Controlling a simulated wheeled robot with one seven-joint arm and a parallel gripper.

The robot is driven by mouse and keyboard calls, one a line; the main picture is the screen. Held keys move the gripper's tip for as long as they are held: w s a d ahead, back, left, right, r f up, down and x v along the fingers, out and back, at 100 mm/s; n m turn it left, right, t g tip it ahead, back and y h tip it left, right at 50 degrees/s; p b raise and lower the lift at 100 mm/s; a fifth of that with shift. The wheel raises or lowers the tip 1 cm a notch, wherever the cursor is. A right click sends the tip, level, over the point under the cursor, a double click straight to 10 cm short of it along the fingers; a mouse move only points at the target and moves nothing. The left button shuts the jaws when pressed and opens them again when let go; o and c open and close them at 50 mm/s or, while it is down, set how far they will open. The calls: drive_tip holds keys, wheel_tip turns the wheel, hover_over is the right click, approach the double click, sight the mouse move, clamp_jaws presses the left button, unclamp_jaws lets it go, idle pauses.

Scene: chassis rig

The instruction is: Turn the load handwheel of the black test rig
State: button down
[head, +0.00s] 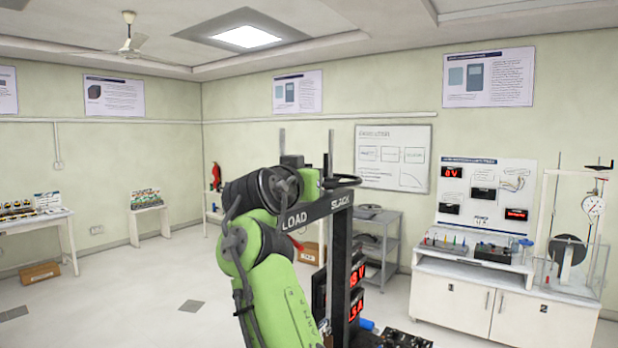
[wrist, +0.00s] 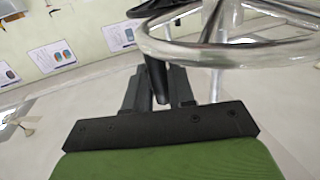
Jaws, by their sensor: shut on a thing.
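The black test rig (head: 341,255) stands in front of me in the head view, with LOAD and SLACK lettered on its top crossbar. Its load handwheel (head: 347,181) lies flat above the crossbar, partly hidden by the rig and my arm. In the wrist view the handwheel (wrist: 235,53) is a shiny metal ring with spokes. My gripper (wrist: 158,78) is shut on a dark upright handle (wrist: 156,66) at the wheel's near left edge. The fingers are below the rim. My green arm hides most of the gripper in the head view.
Two uprights rise above the rig's crossbar. Red displays (head: 356,290) sit low on the rig. A grey shelf (head: 378,245) stands behind it. A white bench (head: 455,295) with apparatus is at right. Open floor (head: 140,300) lies to the left.

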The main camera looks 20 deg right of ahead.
drive_tip(key=shift+r, duration=0.15)
idle(0.3)
drive_tip(key=c, duration=1.3)
unclamp_jaws()
drive_tip(key=shift+o, duration=1)
drive_tip(key=shift+w, duration=0.1)
drive_tip(key=b+v, duration=0.6)
drive_tip(key=v, duration=1)
